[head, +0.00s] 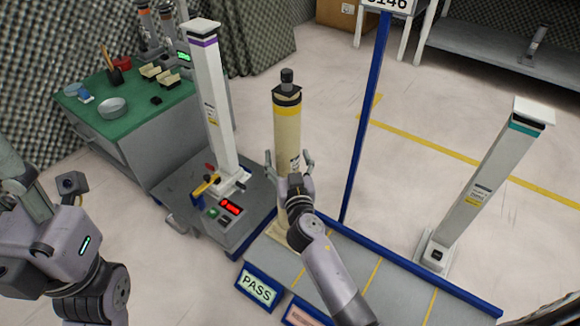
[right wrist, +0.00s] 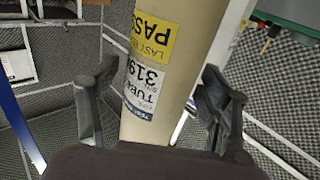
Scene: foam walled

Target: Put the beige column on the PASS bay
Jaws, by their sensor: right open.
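The beige column (head: 287,128) stands upright with a dark top. Its pale foot (head: 279,232) shows on the leftmost bay of the low grey platform, behind the PASS sign (head: 257,288). My right gripper (head: 289,160) is open, with one finger on each side of the column's lower part. In the right wrist view the column (right wrist: 180,75) with its yellow and white labels rises between the spread fingers, with a gap at each side. My left arm is at the left edge, and its gripper (head: 38,182) is only partly seen.
A white column with a purple band (head: 208,95) stands on a grey unit (head: 240,231) to the left. A white column with a teal band (head: 485,185) leans in the picture at right. A blue post (head: 364,115) rises behind the platform. A green-topped bench (head: 130,108) is at back left.

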